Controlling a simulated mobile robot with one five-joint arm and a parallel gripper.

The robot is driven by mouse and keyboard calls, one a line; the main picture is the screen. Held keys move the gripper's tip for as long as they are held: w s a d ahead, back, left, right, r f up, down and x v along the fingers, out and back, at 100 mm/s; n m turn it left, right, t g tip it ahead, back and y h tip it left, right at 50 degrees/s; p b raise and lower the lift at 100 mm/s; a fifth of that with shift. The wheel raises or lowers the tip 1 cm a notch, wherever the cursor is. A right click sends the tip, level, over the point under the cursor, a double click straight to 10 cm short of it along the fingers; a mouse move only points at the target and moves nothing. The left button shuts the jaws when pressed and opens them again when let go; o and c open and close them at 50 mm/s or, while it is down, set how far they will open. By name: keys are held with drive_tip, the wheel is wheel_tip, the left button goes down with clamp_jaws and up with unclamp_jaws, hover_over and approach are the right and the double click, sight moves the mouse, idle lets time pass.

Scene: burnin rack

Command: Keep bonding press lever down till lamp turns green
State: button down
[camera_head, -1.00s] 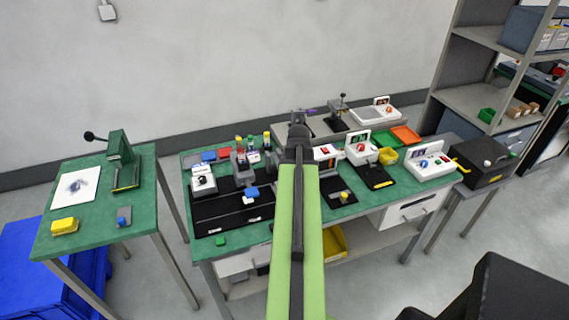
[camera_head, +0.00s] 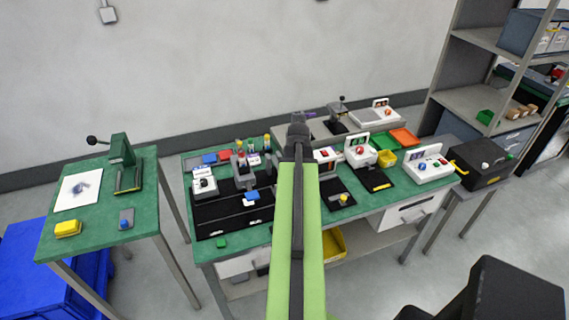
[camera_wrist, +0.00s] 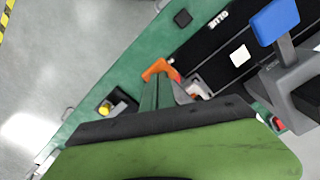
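A grey press-like device (camera_head: 243,176) stands on the black mat of the green bench, with a blue pad (camera_head: 251,195) at its front. In the wrist view, the blue pad (camera_wrist: 276,22) tops a grey arm at the upper right, apart from my gripper. I cannot tell whether this is the bonding press, and no lit green lamp can be made out on it. My gripper (camera_head: 299,128) reaches over the bench to the right of this device in the head view.
A green lever press (camera_head: 123,160) with a black ball handle stands on the left table. White boxes with displays, one of them (camera_head: 361,150) at mid-bench, and an orange tray (camera_head: 404,138) stand further right. A black box (camera_head: 482,160) sits at the far right.

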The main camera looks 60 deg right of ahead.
drive_tip(key=shift+w+d+r+p, duration=0.1)
drive_tip(key=shift+r+p, duration=0.95)
drive_tip(key=shift+r, duration=0.05)
drive_tip(key=shift+w+d+r+p, duration=0.1)
drive_tip(key=shift+w+r+p, duration=0.05)
drive_tip(key=shift+r+p, duration=0.95)
drive_tip(key=shift+w+d+r+p, duration=0.1)
drive_tip(key=shift+r+p, duration=0.85)
drive_tip(key=shift+r, duration=0.2)
wheel_tip(320, 180, up, 13)
drive_tip(key=w+p, duration=0.1)
drive_tip(key=p, duration=1.2)
drive_tip(key=shift+d, duration=0.3)
